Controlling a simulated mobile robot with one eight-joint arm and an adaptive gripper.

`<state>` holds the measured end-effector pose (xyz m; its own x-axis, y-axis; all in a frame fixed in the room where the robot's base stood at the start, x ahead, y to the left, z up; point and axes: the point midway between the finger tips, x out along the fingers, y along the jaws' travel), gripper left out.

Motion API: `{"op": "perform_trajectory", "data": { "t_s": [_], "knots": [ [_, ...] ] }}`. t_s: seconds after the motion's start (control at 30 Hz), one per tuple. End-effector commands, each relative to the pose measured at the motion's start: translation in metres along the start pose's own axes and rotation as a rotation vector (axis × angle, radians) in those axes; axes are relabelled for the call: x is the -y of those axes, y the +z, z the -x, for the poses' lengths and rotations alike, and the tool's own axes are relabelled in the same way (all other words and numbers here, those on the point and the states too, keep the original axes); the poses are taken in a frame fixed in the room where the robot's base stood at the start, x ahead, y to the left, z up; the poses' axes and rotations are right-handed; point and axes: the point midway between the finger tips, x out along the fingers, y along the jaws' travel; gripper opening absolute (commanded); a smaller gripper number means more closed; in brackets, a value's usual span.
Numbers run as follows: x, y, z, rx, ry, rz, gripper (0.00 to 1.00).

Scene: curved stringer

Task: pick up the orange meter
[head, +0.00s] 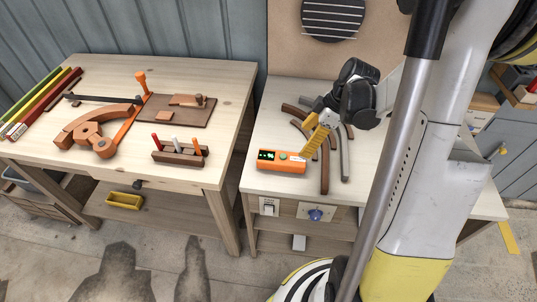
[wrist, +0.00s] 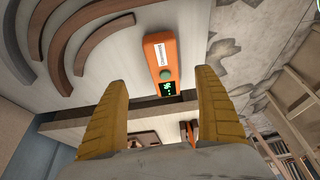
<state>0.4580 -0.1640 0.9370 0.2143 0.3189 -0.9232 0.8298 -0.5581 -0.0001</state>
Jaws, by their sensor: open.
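The orange meter (head: 282,161) lies flat near the front edge of the right workbench in the head view. It is a rectangular box with a dark display showing green digits and a green round button. In the wrist view the meter (wrist: 161,62) shows beyond and between the two yellow fingers. My gripper (wrist: 165,95) is open, with nothing between its fingers. In the head view my gripper (head: 312,140) is just above and to the right of the meter, over its right end. Whether a finger touches the meter cannot be told.
Curved wooden and grey strips (head: 324,165) lie right of and behind the meter. The left workbench (head: 222,85) holds pencil-like bars, curved wooden pieces and a rack (head: 180,153) of small tools. A gap separates the benches. Bare bench top (head: 275,110) lies behind the meter.

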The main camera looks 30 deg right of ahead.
Motion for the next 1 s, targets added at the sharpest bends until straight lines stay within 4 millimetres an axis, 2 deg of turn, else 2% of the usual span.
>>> {"op": "perform_trajectory", "data": {
  "t_s": [0.2, 0.43, 0.63, 0.73, 0.93, 1.0],
  "knots": [
    [0.001, 0.001, -0.04, 0.001, -0.001, 0.001, 0.81],
    [0.003, 0.002, -0.059, 0.002, 0.0, 0.0, 0.81],
    [0.007, 0.004, -0.092, 0.002, 0.001, 0.0, 0.81],
    [0.007, 0.003, -0.1, 0.002, 0.001, 0.0, 0.81],
    [0.007, 0.002, -0.098, 0.002, 0.001, -0.002, 0.81],
    [0.007, 0.002, -0.098, 0.002, 0.001, -0.002, 0.6]
  ]
}}
